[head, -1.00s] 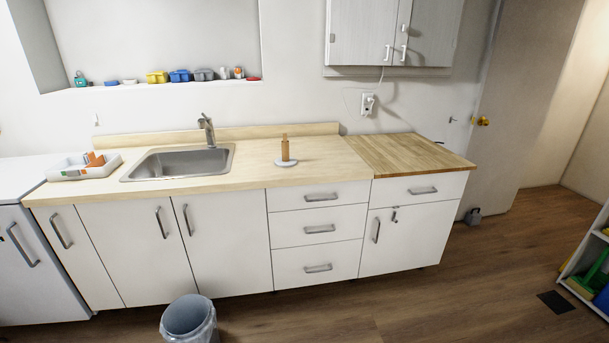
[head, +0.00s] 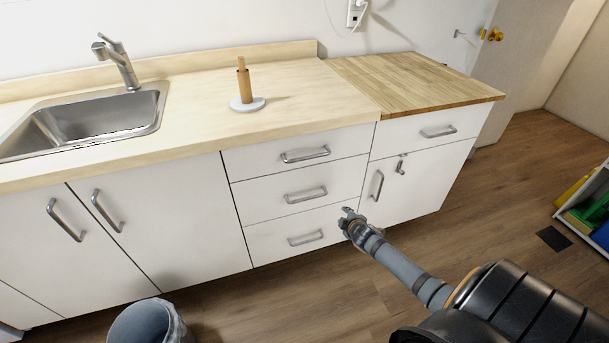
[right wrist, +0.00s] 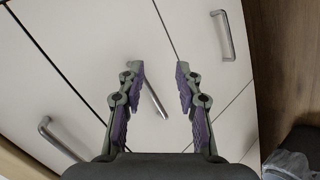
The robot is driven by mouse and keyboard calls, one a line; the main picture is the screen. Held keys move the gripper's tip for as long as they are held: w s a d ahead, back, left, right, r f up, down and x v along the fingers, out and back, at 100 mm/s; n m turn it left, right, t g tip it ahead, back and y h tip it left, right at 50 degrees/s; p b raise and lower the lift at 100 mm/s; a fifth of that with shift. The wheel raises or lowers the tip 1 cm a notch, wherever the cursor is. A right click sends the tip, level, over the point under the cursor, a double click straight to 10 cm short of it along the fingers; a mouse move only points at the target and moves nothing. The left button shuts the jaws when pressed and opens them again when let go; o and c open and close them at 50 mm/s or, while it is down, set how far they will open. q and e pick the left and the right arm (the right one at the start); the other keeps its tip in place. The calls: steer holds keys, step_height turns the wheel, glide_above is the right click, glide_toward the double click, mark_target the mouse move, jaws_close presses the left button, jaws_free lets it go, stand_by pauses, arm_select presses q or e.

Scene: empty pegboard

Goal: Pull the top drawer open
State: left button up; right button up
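The top drawer (head: 260,160) is the uppermost of a white stack of three below the counter, and it is closed. Its silver bar handle (head: 305,154) is in plain view in the head view. My right gripper (head: 346,212) is in front of the lower right part of this stack, below and to the right of that handle, apart from it. The right wrist view shows its fingers (right wrist: 157,85) spread open. A bar handle (right wrist: 153,92) appears between them, farther off, with another handle (right wrist: 60,140) at lower left. My left gripper is not in view.
A wooden post on a round base (head: 243,90) stands on the counter (head: 190,85) above the drawers. A lined bin (head: 150,322) stands on the floor at lower left. Cabinet doors (head: 140,220) flank the stack. The floor before the drawers is clear.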

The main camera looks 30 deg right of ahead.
steer(key=w+a+r+n+t+b, duration=0.25)
steer(key=w+r, duration=0.25)
steer(key=r, duration=0.3)
steer(key=n+t+b, duration=0.2)
steer(key=n+t, duration=0.1)
steer(key=n, duration=0.1)
glide_toward(309, 158)
steer(key=shift+y, duration=0.3)
steer(key=b+x, duration=0.1)
steer(key=x, duration=0.9)
steer(key=shift+w+d+b, duration=0.25)
steer(key=shift+w+b, duration=0.05)
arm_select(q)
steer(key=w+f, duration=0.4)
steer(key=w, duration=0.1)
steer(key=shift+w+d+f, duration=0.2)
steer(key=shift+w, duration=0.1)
arm_select(e)
jaws_close()
